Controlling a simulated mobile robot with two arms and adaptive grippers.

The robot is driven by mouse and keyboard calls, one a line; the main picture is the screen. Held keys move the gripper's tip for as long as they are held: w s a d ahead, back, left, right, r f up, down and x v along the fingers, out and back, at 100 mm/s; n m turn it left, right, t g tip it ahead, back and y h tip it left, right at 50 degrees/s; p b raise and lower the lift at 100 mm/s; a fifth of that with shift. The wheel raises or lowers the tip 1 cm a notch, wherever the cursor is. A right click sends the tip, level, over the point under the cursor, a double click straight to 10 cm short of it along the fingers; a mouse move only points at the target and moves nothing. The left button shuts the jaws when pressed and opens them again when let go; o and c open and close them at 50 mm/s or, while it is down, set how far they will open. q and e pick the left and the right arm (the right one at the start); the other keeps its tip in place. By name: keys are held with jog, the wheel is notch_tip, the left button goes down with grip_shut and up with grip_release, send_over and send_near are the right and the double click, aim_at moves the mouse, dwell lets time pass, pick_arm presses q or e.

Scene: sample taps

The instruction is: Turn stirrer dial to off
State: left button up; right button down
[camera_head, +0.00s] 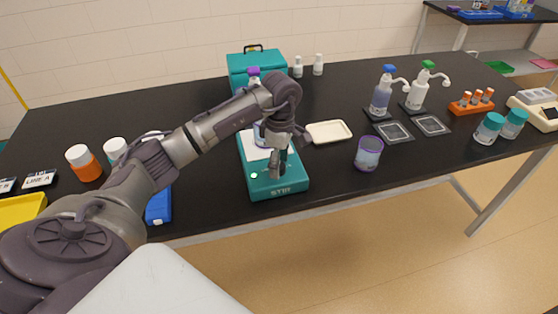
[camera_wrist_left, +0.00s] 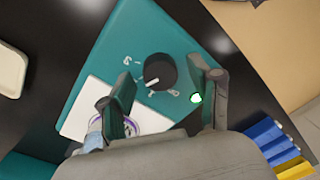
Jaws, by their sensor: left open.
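The teal stirrer (camera_head: 290,188) stands near the front edge of the black bench, with "STIR" on its front. Its black round dial (camera_wrist_left: 160,71) shows in the left wrist view, with a white pointer line toward the lower left and white marks around it. A small green light (camera_wrist_left: 196,98) is lit beside it. My left gripper (camera_wrist_left: 163,78) is open, pointing down over the stirrer, one finger on each side of the dial. I cannot tell whether the fingers touch it. In the head view the gripper (camera_head: 278,165) hides the dial. My right gripper is not in view.
A vessel (camera_head: 258,132) stands on the stirrer's white plate, partly behind my arm. A purple-rimmed cup (camera_head: 368,154) and cream tray (camera_head: 329,132) are to the right. A teal box (camera_head: 256,62) is behind. Pump bottles (camera_head: 382,92) stand farther right. Blue and yellow trays lie left.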

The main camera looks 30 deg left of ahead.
pick_arm(q)
jog(key=c, duration=1.1)
jog(key=shift+c, duration=0.2)
jog(key=shift+n, duration=0.3)
jog(key=n+b, duration=0.1)
jog(key=n, duration=0.2)
jog(key=shift+n, duration=0.4)
jog(key=n, duration=0.4)
jog(key=shift+n+b, duration=0.3)
jog(key=shift+b, duration=0.05)
jog(key=n, duration=0.4)
jog(key=shift+t, duration=0.3)
jog(key=n, duration=0.4)
jog(key=shift+r+n, duration=0.1)
jog(key=shift+n, duration=0.5)
